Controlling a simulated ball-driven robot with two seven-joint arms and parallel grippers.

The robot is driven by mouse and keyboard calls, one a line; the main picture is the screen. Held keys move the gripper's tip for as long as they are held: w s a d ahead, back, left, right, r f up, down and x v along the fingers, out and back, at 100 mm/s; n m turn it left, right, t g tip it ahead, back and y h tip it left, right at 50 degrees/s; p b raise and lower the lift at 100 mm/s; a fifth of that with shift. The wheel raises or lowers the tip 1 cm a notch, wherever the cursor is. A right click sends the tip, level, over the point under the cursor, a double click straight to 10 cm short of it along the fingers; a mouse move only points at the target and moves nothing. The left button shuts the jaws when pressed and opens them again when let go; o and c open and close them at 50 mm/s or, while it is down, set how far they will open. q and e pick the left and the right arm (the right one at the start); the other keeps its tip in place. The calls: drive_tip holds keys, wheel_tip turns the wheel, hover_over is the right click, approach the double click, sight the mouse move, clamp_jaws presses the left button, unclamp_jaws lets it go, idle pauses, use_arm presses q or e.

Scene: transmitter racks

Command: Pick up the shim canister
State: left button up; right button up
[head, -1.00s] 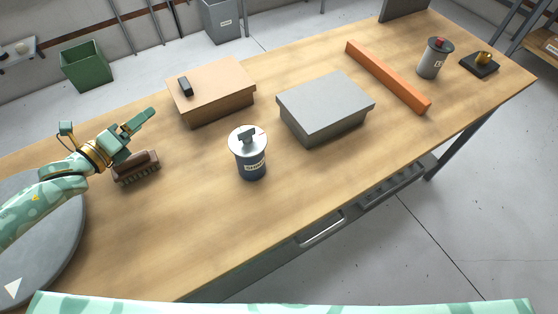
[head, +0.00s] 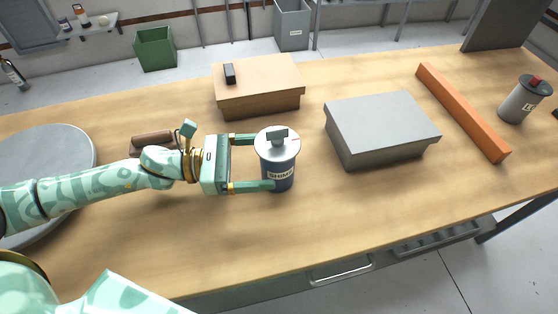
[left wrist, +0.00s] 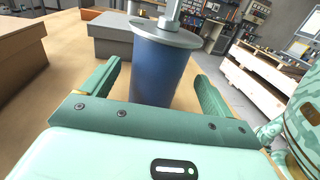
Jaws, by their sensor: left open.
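The shim canister (head: 279,172) stands upright on the wooden workbench. In the left wrist view the blue canister (left wrist: 158,72) stands between the spread fingers of the gripper (left wrist: 155,88), with a gap visible on each side. My right gripper is out of view.
A tan box (head: 258,92) with a small black item and a grey box (head: 380,130) stand behind and right. A brown brush-like block (head: 152,143) and round grey plate (head: 45,155) are at left.

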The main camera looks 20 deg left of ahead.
sight(287, 158)
use_arm(q)
drive_tip(key=b+x, duration=0.1)
drive_tip(key=x, duration=0.4)
drive_tip(key=shift+w+d, duration=0.2)
drive_tip(key=shift+w, duration=0.05)
drive_tip(key=c, duration=1.3)
